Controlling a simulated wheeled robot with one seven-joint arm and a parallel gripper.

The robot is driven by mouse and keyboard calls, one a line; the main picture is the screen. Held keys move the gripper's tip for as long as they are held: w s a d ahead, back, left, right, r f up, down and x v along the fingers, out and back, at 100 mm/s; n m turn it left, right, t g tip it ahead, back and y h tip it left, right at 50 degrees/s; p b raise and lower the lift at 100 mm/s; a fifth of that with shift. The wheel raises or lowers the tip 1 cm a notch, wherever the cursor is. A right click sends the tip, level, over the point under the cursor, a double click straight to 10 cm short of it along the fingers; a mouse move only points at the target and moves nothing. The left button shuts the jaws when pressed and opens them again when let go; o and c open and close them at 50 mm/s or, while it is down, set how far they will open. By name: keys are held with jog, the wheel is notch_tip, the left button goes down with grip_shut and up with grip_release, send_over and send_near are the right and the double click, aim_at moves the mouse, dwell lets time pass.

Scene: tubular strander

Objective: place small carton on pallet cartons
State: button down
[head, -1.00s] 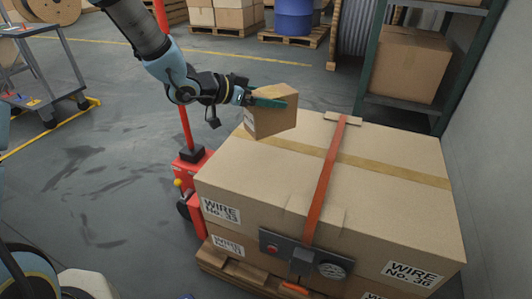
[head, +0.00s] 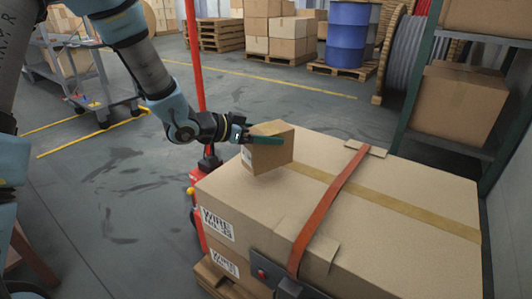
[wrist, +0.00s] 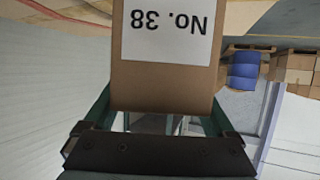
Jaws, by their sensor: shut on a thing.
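The small carton (head: 268,150) is a brown box with a white label, held at the left rear part of the pallet cartons' top. In the wrist view the carton (wrist: 164,84) fills the upper middle, its label reading "No. 38" upside down. My gripper (head: 266,139) is shut on it, with green fingers along its sides. The pallet cartons (head: 400,225) are large brown boxes stacked on a wooden pallet (head: 215,278), bound by an orange strap (head: 325,210). I cannot tell whether the small carton's underside touches the top carton.
A red post (head: 194,60) stands behind my arm. A green shelf frame (head: 415,80) with a carton (head: 458,103) is at the right. A grey cart (head: 85,75) stands at the left.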

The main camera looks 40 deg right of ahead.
jog(key=shift+f+b, duration=0.5)
jog(key=shift+f, duration=1.4)
jog(key=shift+f, duration=0.25)
grip_release()
jog(key=shift+r, duration=0.1)
jog(key=shift+r, duration=0.2)
jog(key=p+v, duration=0.2)
jog(key=v, duration=1)
jog(key=shift+f, duration=0.1)
